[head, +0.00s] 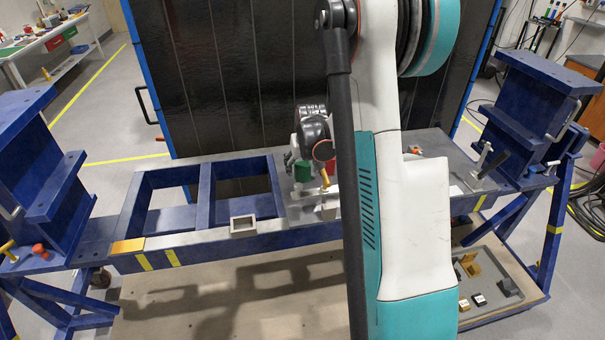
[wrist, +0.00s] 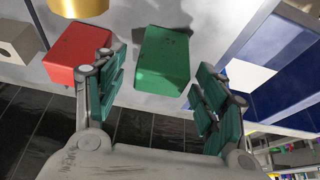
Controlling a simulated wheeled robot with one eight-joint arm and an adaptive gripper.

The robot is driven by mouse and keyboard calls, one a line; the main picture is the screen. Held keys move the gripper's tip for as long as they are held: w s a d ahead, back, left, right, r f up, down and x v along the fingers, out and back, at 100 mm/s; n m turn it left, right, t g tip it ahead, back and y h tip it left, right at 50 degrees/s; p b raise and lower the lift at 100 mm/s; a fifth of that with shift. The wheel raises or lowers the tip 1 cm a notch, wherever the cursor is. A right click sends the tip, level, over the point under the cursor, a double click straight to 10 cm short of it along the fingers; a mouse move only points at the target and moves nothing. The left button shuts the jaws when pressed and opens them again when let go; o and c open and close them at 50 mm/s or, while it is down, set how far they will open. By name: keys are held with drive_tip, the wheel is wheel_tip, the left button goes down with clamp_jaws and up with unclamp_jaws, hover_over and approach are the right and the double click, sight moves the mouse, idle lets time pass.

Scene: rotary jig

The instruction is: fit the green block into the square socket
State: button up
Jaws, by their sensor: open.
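The green block (wrist: 165,58) stands on the grey plate in the wrist view, and it also shows in the head view (head: 302,171) left of my arm. My gripper (wrist: 160,66) is open, with one green-padded finger on each side of the green block. Gaps show between the fingers and the block, and nothing is held. In the head view my arm hides much of the gripper. A small square frame with a hollow middle (head: 243,225), which looks like the square socket, sits empty on the front beam, left of the green block.
A red block (wrist: 80,55) stands close beside the left finger in the wrist view. A brass cylinder (wrist: 78,6) and a grey block with a hole (wrist: 17,42) are near it. A dark panel (head: 235,80) rises behind the beam. Blue stepped stands flank both ends.

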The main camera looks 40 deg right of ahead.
drive_tip(key=c, duration=1.4)
drive_tip(key=shift+r, duration=0.15)
